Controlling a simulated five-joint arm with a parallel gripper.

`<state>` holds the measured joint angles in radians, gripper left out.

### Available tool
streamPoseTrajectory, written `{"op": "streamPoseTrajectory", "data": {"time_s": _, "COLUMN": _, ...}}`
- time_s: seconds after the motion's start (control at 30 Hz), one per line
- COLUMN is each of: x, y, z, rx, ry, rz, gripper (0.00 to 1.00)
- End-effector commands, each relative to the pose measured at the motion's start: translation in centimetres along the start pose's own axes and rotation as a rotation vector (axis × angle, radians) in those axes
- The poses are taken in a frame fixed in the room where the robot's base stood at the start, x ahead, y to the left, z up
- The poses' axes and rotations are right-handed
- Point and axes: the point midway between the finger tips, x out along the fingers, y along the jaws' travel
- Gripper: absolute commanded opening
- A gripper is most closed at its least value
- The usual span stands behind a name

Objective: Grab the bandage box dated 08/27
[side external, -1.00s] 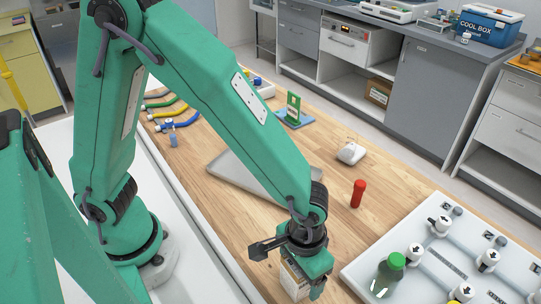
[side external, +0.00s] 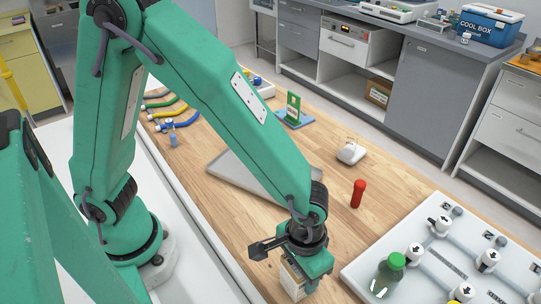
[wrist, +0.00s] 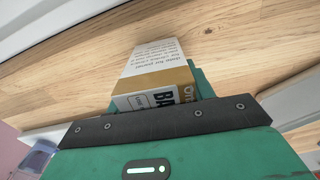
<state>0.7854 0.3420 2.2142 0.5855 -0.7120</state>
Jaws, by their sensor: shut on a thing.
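A white and tan bandage box (side external: 291,281) is between the jaws of my gripper (side external: 303,284), low over the wooden table near its front. In the wrist view the box (wrist: 155,58) shows small print on its white face and a tan band with large letters starting "BA". My gripper is shut on it, with a green finger beside the box. No date is readable on the faces in view. I cannot tell whether the box touches the table.
A white panel with valve knobs and a green-capped bottle (side external: 388,275) lies to the right. A red cylinder (side external: 358,194) stands upright nearby. A grey tray (side external: 228,178) lies behind my arm. A white item (side external: 351,153) and a green stand (side external: 293,108) are farther back.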

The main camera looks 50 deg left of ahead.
Motion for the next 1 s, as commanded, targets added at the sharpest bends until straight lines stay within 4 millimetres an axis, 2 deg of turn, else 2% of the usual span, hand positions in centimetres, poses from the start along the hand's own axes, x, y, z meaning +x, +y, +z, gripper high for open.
{"op": "streamPoseTrajectory", "data": {"time_s": 0.27, "x": -1.3, "y": 0.1, "z": -0.1, "rx": 0.0, "ry": 0.003, "rz": 0.002, "gripper": 0.28}}
{"op": "streamPoseTrajectory", "data": {"time_s": 0.5, "x": -4.2, "y": 0.1, "z": -0.1, "rx": 0.0, "ry": 0.004, "rz": 0.003, "gripper": 0.28}}
{"op": "streamPoseTrajectory", "data": {"time_s": 1.0, "x": -9.0, "y": 2.7, "z": 7.9, "rx": 0.005, "ry": 0.002, "rz": 0.002, "gripper": 0.28}}
